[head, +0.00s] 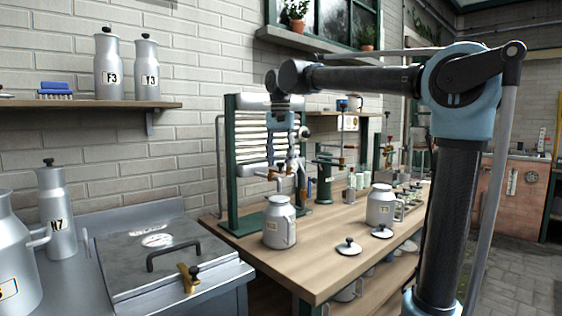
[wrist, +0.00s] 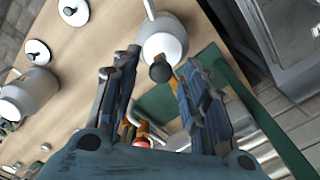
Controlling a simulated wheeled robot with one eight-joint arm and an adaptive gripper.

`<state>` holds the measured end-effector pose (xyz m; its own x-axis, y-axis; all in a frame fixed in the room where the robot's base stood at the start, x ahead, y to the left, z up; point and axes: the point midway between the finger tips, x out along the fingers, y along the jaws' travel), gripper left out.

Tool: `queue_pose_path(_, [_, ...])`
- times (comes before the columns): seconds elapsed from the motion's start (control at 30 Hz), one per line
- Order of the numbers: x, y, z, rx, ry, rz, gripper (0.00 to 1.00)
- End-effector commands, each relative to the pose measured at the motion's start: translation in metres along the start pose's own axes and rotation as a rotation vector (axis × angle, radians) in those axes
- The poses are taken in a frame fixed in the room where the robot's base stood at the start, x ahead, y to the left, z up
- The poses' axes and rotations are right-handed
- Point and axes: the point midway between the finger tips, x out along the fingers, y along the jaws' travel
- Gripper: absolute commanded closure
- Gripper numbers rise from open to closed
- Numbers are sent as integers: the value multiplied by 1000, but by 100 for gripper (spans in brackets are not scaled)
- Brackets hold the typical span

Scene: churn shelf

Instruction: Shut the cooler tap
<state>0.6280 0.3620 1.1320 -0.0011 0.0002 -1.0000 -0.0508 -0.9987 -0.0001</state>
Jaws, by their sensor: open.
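The cooler (head: 262,150) is a bank of pale horizontal tubes in a green frame, standing on the bench against the wall. Its brass-coloured tap (head: 272,176) is at the lower front, above a grey milk churn (head: 279,226). My gripper (head: 297,162) hangs in front of the cooler near the tap. In the wrist view my gripper (wrist: 148,70) is open, with a dark round knob (wrist: 162,72) between its fingers, nearer the right one. The churn's pale round top (wrist: 166,46) lies beyond the knob. The fingers partly hide the tap, and I cannot tell its handle's angle or whether anything flows.
Another churn (head: 381,206) and two loose lids (head: 348,247) (head: 382,231) are on the wooden bench (head: 315,270). A green stand (head: 324,180) is right of the cooler. A metal tank (head: 155,265) with a black handle is at left. The bench front is clear.

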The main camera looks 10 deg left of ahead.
Motion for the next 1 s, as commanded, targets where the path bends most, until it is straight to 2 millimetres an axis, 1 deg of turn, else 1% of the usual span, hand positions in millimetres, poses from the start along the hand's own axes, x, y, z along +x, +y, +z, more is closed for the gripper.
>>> queue_pose_path(0.3, [3, 0, 0, 0, 0, 0, 59])
queue_pose_path(0.33, [3, 0, 0, 0, 0, 0, 63])
queue_pose_path(0.37, [2, 0, 0, 0, 0, 0, 70])
queue_pose_path(0.4, [2, 0, 0, 0, 0, 0, 79])
queue_pose_path(0.5, [2, 0, 0, 0, 0, 0, 100])
queue_pose_path(0.7, [2, 0, 0, 2, 0, 0, 100])
queue_pose_path(1.0, [2, 8, -4, 42, 0, 0, 100])
